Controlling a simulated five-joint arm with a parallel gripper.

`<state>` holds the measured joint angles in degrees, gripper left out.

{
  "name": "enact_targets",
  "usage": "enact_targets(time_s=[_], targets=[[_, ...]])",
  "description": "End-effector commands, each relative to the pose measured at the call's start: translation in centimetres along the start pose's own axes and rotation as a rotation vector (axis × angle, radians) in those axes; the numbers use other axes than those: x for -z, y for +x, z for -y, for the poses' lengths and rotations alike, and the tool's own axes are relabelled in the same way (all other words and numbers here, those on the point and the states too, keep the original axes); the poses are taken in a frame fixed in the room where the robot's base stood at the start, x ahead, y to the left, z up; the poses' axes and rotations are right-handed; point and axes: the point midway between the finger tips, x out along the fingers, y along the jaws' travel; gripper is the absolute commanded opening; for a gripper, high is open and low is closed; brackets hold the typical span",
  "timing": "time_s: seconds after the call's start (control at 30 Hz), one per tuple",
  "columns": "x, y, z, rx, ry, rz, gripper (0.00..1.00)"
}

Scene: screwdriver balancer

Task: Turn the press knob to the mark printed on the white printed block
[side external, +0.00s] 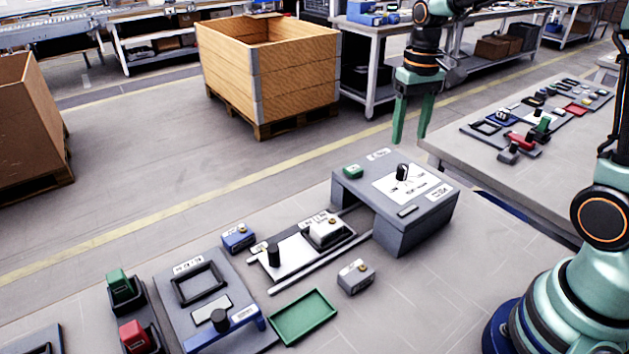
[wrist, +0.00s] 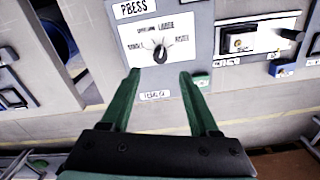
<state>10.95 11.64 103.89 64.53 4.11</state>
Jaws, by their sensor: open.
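The press knob (side external: 402,172) is a small black pointer knob on a white dial plate (side external: 385,187) atop the grey press. In the wrist view the knob (wrist: 160,54) lies just beyond and between my fingertips, with small printed words around it that are hard to read. My gripper (side external: 410,139) has green fingers spread apart with nothing between them, above and apart from the knob; its fingers also show in the wrist view (wrist: 159,75). A white block (side external: 325,231) sits on the slide beside the press. Its printed mark is too small to read.
A green button (side external: 353,171) is on the press top. A blue block (side external: 238,238), a grey block (side external: 356,276) and a green tray (side external: 304,317) stand nearby. A second table (side external: 500,175) with parts is at right. The air around the knob looks clear.

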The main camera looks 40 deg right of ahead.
Motion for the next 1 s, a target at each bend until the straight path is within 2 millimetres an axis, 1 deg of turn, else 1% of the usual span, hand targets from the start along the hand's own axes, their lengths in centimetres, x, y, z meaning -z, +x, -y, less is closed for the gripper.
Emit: enact_targets(time_s=[0.03,0.2,0.4,0.57,0.83,0.87,0.9,0.97,1.0], targets=[[-0.1,1.1,0.0,0.000,0.000,0.006,0.61],[-0.1,4.3,0.0,0.000,-0.001,0.005,0.61],[-0.1,6.8,0.0,0.000,-0.001,0.003,0.61],[0.0,7.6,0.0,0.000,-0.001,0.001,0.61],[0.0,7.7,0.0,0.000,-0.001,-0.001,0.61],[0.0,7.7,0.0,0.000,-0.001,-0.001,0.54],[0.0,7.7,0.0,0.000,-0.001,-0.001,0.39],[0.0,7.7,0.0,0.000,-0.001,-0.001,0.16],[0.0,7.7,0.0,0.000,-0.001,-0.001,0.00]])
